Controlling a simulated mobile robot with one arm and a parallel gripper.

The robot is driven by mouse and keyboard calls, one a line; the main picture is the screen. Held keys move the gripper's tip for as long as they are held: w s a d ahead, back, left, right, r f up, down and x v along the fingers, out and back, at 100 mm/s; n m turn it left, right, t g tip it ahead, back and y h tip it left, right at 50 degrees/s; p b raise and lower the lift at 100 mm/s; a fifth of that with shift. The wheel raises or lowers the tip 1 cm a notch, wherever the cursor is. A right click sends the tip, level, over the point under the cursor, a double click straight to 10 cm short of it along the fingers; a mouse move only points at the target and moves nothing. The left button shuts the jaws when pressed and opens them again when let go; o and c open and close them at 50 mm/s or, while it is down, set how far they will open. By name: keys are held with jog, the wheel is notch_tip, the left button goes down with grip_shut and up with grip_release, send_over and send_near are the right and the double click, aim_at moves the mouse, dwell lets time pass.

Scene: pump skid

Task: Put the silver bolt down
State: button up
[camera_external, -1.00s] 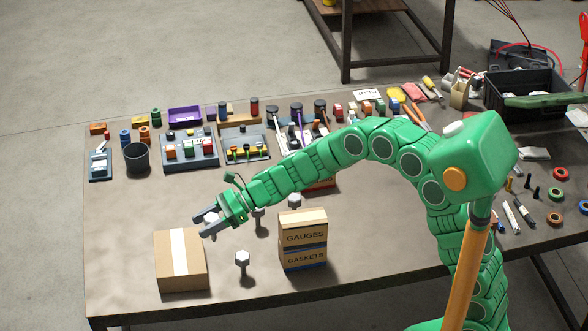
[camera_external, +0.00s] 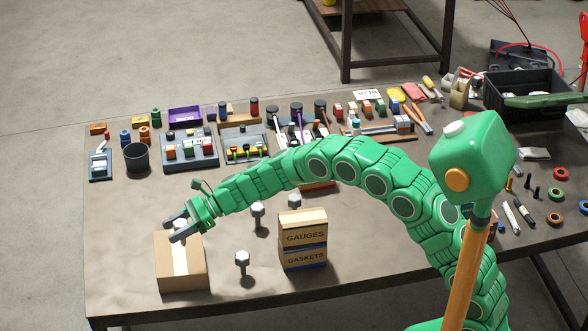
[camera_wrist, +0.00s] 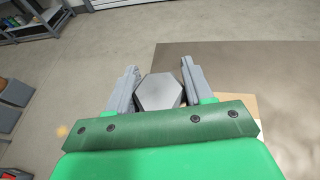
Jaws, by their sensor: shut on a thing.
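My gripper (camera_external: 175,230) is at the left front of the table, over the back part of a cardboard box (camera_external: 182,276) with a white tape strip. It is shut on the silver bolt, whose grey hexagonal head (camera_wrist: 159,92) shows between the two fingers in the wrist view. In the external view only a little of this bolt shows between the fingers. The bolt's shank is hidden, and I cannot tell whether it touches the box. Other similar silver bolts stand head up on the table: one (camera_external: 242,258) right of the box, one (camera_external: 257,211) behind it, one (camera_external: 294,201) farther right.
Stacked boxes labelled GAUGES (camera_external: 305,237) and GASKETS (camera_external: 306,259) stand right of the bolts. A dark cup (camera_external: 137,157) and several trays and parts line the back. Bare tabletop (camera_external: 115,225) lies left of the cardboard box.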

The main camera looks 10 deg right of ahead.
jog(key=shift+w+a+f, duration=0.4)
jog(key=shift+a+f, duration=0.2)
jog(key=shift+f, duration=0.3)
jog(key=shift+w+a+f, duration=0.4)
jog(key=shift+a+f, duration=0.25)
jog(key=shift+f, duration=0.25)
jog(key=shift+w+a+f, duration=0.4)
jog(key=shift+a+f, duration=0.2)
jog(key=shift+f, duration=1.75)
jog(key=o, duration=1.2)
jog(key=shift+f, duration=0.15)
jog(key=shift+d+r, duration=0.2)
jog(key=shift+r, duration=0.05)
jog(key=v, duration=1.1)
jog(key=shift+d, duration=0.25)
jog(key=shift+w+r, duration=0.1)
jog(key=shift+w, duration=0.05)
